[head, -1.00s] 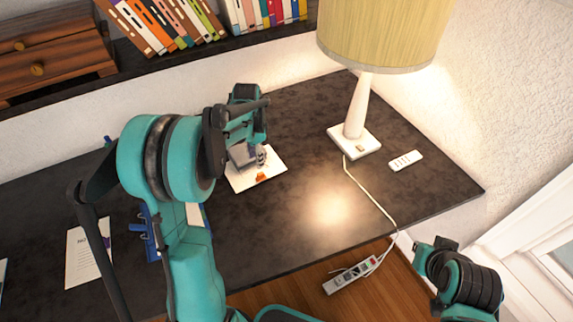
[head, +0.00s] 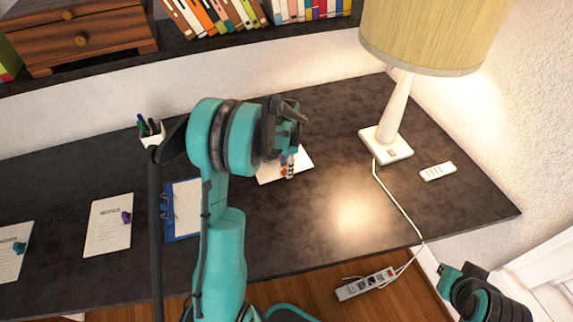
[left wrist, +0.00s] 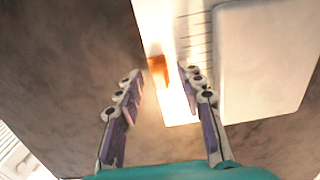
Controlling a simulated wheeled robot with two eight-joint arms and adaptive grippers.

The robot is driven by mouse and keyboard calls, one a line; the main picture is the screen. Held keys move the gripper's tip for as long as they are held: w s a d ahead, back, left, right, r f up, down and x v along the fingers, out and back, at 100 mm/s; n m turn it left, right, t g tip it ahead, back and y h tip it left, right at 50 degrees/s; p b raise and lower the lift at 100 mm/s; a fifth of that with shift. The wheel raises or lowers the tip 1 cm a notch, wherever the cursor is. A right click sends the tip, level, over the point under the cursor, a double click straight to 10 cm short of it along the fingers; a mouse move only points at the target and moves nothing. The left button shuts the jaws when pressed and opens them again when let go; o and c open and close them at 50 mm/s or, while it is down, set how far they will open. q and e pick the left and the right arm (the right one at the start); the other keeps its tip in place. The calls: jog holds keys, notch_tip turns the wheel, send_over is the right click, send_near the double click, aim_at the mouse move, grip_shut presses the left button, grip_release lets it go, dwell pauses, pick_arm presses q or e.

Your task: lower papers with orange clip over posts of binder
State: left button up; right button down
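The white papers (head: 302,163) lie on the dark desk left of the lamp, and an orange clip (head: 284,170) shows on them, partly hidden by my left gripper. In the left wrist view the orange clip (left wrist: 157,70) lies on the papers (left wrist: 182,115), between my fingers and apart from both. My left gripper (left wrist: 161,78) is open and empty; it also shows above the papers in the head view (head: 289,160). The blue binder (head: 168,232) lies open on the desk to the left with a white sheet in it; its posts are too small to make out. My right gripper (head: 451,276) is low at right, away from the desk objects.
A lamp (head: 386,144) with a cord (head: 398,205) and a white remote (head: 437,171) stand at the right. Other clipped sheets (head: 107,226) and a pen cup (head: 152,134) are at the left. A power strip (head: 366,284) lies on the floor. The front right desk is clear.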

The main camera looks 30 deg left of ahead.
pick_arm(q)
grip_shut()
jog(key=shift+s+d, duration=0.1)
jog(key=shift+s+d, duration=0.85)
jog(key=shift+d, duration=0.25)
jog(key=shift+s+d, duration=0.8)
jog(key=shift+d, duration=0.3)
jog(key=shift+s+d, duration=0.85)
jog(key=shift+d, duration=0.25)
grip_release()
